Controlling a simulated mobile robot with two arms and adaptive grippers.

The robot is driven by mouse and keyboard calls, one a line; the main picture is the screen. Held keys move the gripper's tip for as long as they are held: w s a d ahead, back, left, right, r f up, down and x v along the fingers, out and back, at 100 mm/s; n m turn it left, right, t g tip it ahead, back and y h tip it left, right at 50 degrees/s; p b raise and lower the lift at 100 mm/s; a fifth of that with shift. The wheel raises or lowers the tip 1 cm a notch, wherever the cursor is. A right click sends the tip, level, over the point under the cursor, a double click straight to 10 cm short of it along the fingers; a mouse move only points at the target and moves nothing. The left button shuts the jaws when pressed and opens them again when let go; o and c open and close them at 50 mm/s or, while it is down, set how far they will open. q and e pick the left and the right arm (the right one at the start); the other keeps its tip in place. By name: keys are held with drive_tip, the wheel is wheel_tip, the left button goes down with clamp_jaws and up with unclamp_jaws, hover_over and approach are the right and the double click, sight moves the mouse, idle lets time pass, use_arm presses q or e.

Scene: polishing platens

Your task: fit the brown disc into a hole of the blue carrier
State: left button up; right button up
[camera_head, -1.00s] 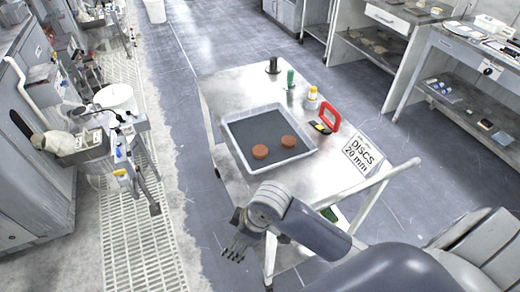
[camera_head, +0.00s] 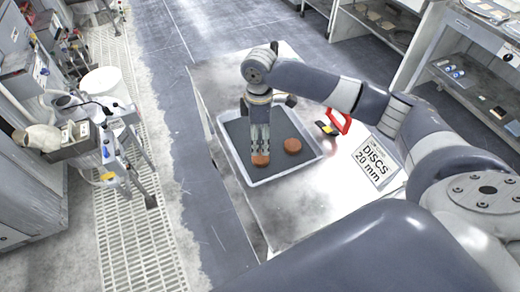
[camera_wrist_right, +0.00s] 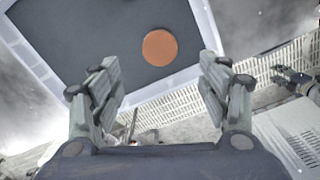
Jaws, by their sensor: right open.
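Two brown discs lie flat in the white-rimmed grey tray (camera_head: 238,158) on the metal cart: a left one (camera_head: 260,160) and a right one (camera_head: 292,146). My right gripper (camera_head: 260,150) points down over the tray, its fingers right by the left disc in the head view. The right wrist view shows it open and empty (camera_wrist_right: 160,68), with one brown disc (camera_wrist_right: 160,47) just beyond its fingertips, apart from them. A dark jointed shape there looks like my left gripper (camera_wrist_right: 290,76); its fingers are too small to judge. I make out no blue carrier.
A red-handled tool (camera_head: 336,123) and a sign reading "DISCS 20 mm" (camera_head: 376,160) are on the cart right of the tray. Shelving (camera_head: 470,75) is at right.

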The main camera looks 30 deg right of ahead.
sight(261, 157)
drive_tip(key=f, duration=0.2)
drive_tip(key=s+f, duration=0.1)
drive_tip(key=shift+a+f, duration=0.2)
drive_tip(key=shift+a, duration=0.05)
drive_tip(key=shift+w+d+f, duration=0.1)
drive_tip(key=shift+w+f, duration=0.05)
drive_tip(key=shift+f, duration=0.15)
drive_tip(key=f, duration=0.1)
drive_tip(key=f+p, duration=0.1)
drive_tip(key=f, duration=0.1)
drive_tip(key=f+p, duration=0.1)
drive_tip(key=f, duration=0.1)
drive_tip(key=shift+w+d, duration=0.25)
drive_tip(key=shift+f, duration=0.15)
drive_tip(key=c, duration=1.2)
use_arm(q)
drive_tip(key=shift+g, duration=0.3)
drive_tip(key=s, duration=0.1)
drive_tip(key=s+a+r, duration=0.1)
drive_tip(key=s, duration=0.1)
drive_tip(key=s+r, duration=0.1)
drive_tip(key=s, duration=0.1)
drive_tip(key=shift+s+a, duration=0.1)
drive_tip(key=shift+a, duration=0.2)
